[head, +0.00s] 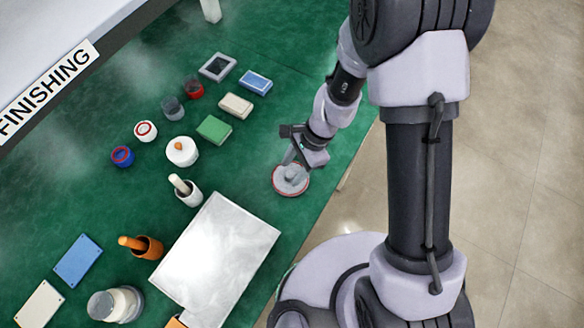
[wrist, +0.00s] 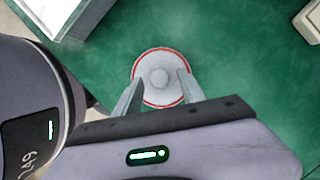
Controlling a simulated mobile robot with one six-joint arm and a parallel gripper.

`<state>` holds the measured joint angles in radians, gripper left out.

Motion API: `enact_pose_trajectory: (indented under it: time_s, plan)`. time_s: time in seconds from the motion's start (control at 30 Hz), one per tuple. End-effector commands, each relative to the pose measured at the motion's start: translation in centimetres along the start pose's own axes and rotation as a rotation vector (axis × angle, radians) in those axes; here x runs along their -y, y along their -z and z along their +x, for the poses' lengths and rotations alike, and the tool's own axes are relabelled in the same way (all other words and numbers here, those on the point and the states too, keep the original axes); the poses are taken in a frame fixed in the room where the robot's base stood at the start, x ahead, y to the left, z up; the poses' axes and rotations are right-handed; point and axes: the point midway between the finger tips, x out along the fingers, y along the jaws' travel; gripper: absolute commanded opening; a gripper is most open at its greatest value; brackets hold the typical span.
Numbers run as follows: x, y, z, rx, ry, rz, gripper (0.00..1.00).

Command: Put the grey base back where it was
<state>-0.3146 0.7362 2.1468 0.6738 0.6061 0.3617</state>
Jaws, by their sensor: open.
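A square grey piece with a dark centre (head: 217,66) lies at the back of the table. Which of the two is the grey base I cannot tell for sure. In the head view my gripper (head: 292,167) partly covers the round piece. Whether the fingers touch it I cannot tell.
A large pale tray (head: 215,255) lies left of my gripper. Blue (head: 255,82), cream (head: 236,105) and green (head: 214,129) blocks and several small round pots stand farther back. A FINISHING sign (head: 45,90) is at the left. Green table around the round piece is clear.

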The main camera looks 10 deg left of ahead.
Motion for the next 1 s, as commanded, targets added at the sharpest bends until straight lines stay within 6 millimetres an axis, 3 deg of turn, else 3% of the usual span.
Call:
enact_pose_trajectory:
  time_s: [0.1,0.3,0.67,0.77,0.83,0.9,1.0]
  plan:
    - [0.1,-0.3,-4.2,-0.001,0.005,0.001,0.48]
    - [0.1,-0.2,-9.2,-0.002,0.003,0.000,0.48]
    - [0.1,-0.2,-12.4,-0.012,0.020,-0.022,0.48]
    - [-0.2,-0.9,-17.8,-0.067,0.095,-0.120,0.48]
    - [-1.5,-1.9,-23.1,-0.140,0.167,-0.228,0.48]
    - [-3.8,-3.0,-28.0,-0.235,0.232,-0.342,0.48]
    - [-8.0,-4.5,-33.2,-0.391,0.301,-0.488,0.48]
